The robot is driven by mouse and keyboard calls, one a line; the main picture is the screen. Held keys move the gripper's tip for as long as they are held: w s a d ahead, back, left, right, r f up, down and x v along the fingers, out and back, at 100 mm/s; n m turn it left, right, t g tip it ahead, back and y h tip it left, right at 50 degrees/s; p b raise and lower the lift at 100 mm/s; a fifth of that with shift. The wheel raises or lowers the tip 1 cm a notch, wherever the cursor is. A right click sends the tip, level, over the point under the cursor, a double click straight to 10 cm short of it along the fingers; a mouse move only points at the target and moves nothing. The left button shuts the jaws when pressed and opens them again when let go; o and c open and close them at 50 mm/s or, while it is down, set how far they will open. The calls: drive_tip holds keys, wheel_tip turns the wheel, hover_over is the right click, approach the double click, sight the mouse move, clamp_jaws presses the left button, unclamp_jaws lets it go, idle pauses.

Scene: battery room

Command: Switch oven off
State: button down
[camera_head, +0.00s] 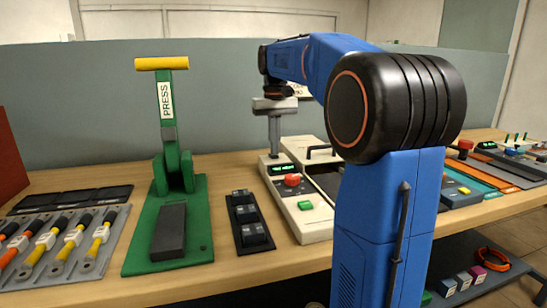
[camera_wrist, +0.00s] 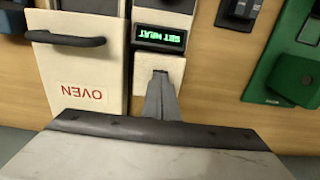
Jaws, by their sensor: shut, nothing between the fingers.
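The oven is a cream unit (camera_head: 318,228) on the bench. Its control strip carries a display (camera_head: 281,169) with green lit letters, a red knob (camera_head: 292,180) and a green button (camera_head: 305,205). In the wrist view the display (camera_wrist: 160,38) seems to read SET HEAT upside down, beside the lid (camera_wrist: 80,72) with an OVEN label and dark handle. My gripper (camera_head: 275,155) points down, shut and empty, at the far end of the control strip. In the wrist view its tips (camera_wrist: 160,76) lie over the cream panel beside the display. Whether they touch it is unclear. My arm hides part of the oven.
Left of the oven are a black tray with dark blocks (camera_head: 250,222), a green press (camera_head: 170,185) with a raised yellow-handled lever, and a grey board of tools (camera_head: 60,245). A grey partition (camera_head: 110,105) stands behind. More devices (camera_head: 490,160) lie to the right.

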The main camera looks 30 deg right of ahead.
drive_tip(key=shift+f, duration=0.35)
wheel_tip(320, 180, up, 7)
idle(1.2)
idle(0.5)
